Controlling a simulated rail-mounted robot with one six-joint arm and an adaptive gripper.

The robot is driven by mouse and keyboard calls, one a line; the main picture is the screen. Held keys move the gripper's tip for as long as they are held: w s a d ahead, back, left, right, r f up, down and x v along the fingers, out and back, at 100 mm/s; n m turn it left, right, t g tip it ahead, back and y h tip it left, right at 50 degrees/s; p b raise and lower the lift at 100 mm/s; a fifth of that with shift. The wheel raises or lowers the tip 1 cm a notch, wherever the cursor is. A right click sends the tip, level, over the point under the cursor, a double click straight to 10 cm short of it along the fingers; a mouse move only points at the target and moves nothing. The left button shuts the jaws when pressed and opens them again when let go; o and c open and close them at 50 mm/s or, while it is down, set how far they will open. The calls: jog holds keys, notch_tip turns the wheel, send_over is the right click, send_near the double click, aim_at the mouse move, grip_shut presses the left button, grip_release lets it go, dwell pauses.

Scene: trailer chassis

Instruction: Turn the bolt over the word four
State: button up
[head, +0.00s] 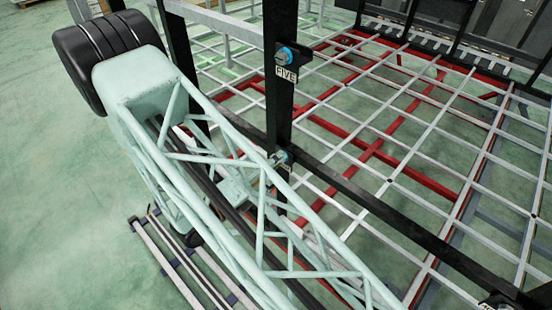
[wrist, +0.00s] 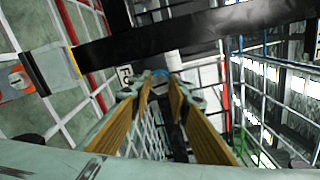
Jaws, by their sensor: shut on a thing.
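In the wrist view my gripper (wrist: 161,84) has its two yellow-brown fingers reaching up to a blue bolt (wrist: 160,72) on a dark post. The fingertips are closed around the bolt, hiding part of it. A small white label (wrist: 125,75) sits left of the bolt, turned sideways; its word is partly hidden and I cannot read it fully. In the head view a bolt (head: 281,158) shows on the black upright, largely covered by pale green struts, and the gripper cannot be made out clearly there. Higher on the same upright is another blue bolt (head: 286,55) over the word FIVE (head: 286,75).
A black crossbar (head: 380,210) runs right from the upright, and a dark beam (wrist: 190,30) crosses close above the bolt in the wrist view. White and red chassis bars (head: 375,150) form a grid behind. Open green floor (head: 50,190) lies at left.

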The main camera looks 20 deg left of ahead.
jog(key=n+p, duration=0.3)
jog(key=n, duration=0.5)
jog(key=shift+d, duration=0.1)
dwell(0.6)
jog(key=o, duration=0.9)
jog(key=shift+w+d, duration=0.1)
jog(key=shift+a, duration=0.2)
jog(key=shift+v, duration=6)
jog(key=shift+d+r, duration=0.1)
